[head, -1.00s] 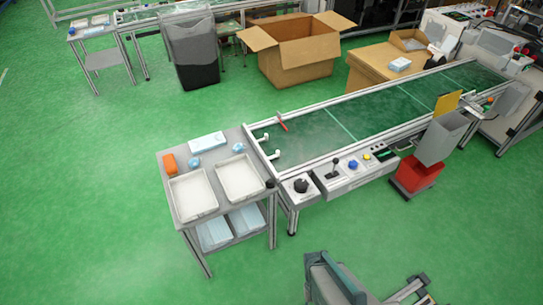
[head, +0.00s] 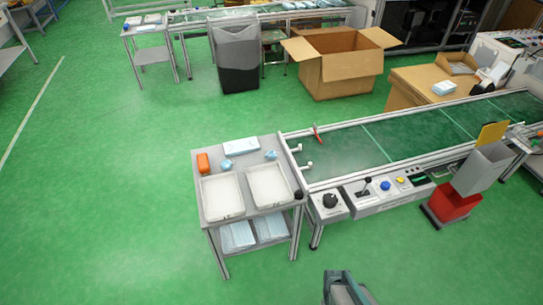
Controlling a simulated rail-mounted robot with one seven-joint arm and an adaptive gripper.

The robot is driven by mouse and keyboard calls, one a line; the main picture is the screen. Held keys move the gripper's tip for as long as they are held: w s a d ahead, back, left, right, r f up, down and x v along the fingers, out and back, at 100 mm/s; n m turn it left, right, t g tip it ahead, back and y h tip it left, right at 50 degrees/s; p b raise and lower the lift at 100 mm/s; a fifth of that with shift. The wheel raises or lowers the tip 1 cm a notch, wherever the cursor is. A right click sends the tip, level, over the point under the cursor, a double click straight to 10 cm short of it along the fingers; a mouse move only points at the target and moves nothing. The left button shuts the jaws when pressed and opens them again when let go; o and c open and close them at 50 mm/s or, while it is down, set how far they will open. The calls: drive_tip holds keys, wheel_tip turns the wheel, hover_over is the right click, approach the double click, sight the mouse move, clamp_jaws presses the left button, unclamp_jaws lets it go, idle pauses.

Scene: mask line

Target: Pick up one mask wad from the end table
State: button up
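The end table (head: 258,222) is a grey two-level cart at the left end of the conveyor. Two small blue crumpled mask wads lie on its top behind the trays: one wad (head: 226,164) left of centre and another wad (head: 270,155) near the right edge. A flat light-blue mask stack (head: 241,146) lies behind them. Part of my arm shows at the bottom edge, in front of and below the table. My gripper's fingers cannot be made out.
Two white trays (head: 222,216) fill the table's front half. An orange box (head: 203,163) sits at its back left. The conveyor (head: 375,150) with its control panel (head: 385,192) adjoins on the right. Green floor is clear in front and left.

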idle(0.4)
drive_tip(key=o, duration=0.8)
